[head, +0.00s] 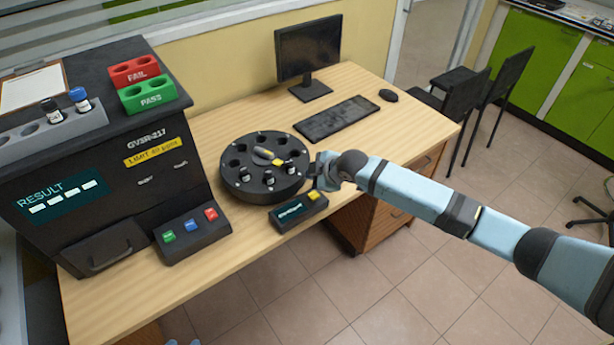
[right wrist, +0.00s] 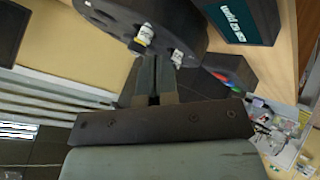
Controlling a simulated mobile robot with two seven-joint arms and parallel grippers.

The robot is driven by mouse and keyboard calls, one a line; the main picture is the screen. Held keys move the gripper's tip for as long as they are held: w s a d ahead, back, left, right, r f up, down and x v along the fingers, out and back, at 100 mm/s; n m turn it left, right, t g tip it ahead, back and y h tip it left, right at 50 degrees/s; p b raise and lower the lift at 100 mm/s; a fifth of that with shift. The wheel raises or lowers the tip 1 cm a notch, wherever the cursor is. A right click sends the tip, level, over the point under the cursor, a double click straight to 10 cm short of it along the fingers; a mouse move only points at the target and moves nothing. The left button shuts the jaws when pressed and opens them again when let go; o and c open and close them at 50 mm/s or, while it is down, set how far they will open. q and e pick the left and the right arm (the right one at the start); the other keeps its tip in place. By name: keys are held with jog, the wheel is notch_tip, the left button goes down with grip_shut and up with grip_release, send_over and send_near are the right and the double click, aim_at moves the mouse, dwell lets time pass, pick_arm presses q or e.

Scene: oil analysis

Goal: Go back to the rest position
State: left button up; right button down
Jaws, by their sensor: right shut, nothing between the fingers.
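My right gripper (head: 322,172) is at the right edge of the round black carousel (head: 235,184), which stands on the wooden desk. In the right wrist view its fingers (right wrist: 155,78) are shut with nothing between them, close below two small vials with pale caps at the carousel rim, one a yellow-banded vial (right wrist: 144,36). I cannot tell whether the fingertips touch the vials or the carousel. Several vials sit in the carousel holes.
A small black control box (head: 298,212) sits just in front of the carousel. The analyser (head: 110,165) stands to the left, with red FAIL (head: 135,71) and green PASS (head: 148,95) racks on top. A monitor (head: 308,52) and keyboard (head: 337,118) are behind. Open floor lies right of the desk.

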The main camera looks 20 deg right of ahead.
jog(key=s+a+f+m+t+y+p, duration=0.1)
jog(key=s+a+m+p, duration=0.15)
jog(key=s, duration=0.45)
jog(key=s+a+f+m+y+p, duration=0.1)
jog(key=s+a+m+p, duration=0.2)
jog(key=s, duration=0.5)
pick_arm(q)
notch_tip(320, 180, up, 8)
jog(key=a+p, duration=0.1)
jog(key=p, duration=0.4)
jog(key=shift+s+f+m, duration=0.25)
jog(key=shift+s+m, duration=0.05)
jog(key=shift+s, duration=0.15)
pick_arm(e)
jog(key=s+d+r+m+t+h, duration=0.1)
jog(key=s+d+m, duration=0.2)
jog(key=s, duration=0.6)
jog(key=s+d+r+m+t+h, duration=0.1)
jog(key=s+d+m+h, duration=0.1)
jog(key=s, duration=0.8)
jog(key=shift+d+r+m+h, duration=0.25)
jog(key=shift+d+m, duration=0.35)
jog(key=shift+m, duration=0.35)
jog(key=c, duration=1.8)
grip_release()
jog(key=shift+s, duration=0.1)
